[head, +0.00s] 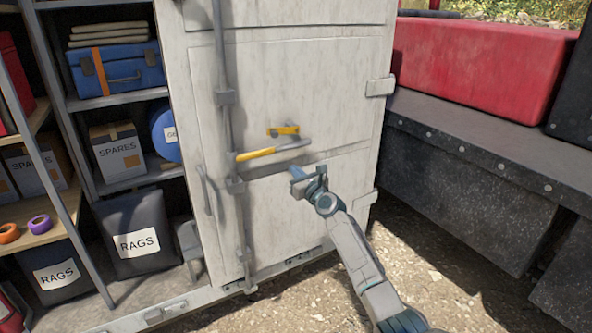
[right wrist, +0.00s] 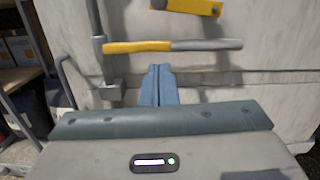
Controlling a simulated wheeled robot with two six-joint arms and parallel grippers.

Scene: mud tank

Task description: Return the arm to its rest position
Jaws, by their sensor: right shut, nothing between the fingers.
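My right arm reaches in from the bottom right of the head view. Its gripper (head: 297,180) is shut and empty, in front of the pale cabinet door (head: 300,90), just below and right of a yellow-and-grey handle (head: 262,153). In the right wrist view the shut blue fingers (right wrist: 158,85) point at the door below the same handle (right wrist: 150,46). I cannot tell how far the fingertips are from the door. A yellow latch bracket (head: 284,131) sits just above the handle. My left gripper is not in view.
Open shelves at left hold a blue case (head: 118,73), a SPARES box (head: 118,150) and dark RAGS bins (head: 138,235). At right, a red case (head: 480,62) lies on a dark ledge (head: 470,150). Gravel ground (head: 440,285) is open around my right arm.

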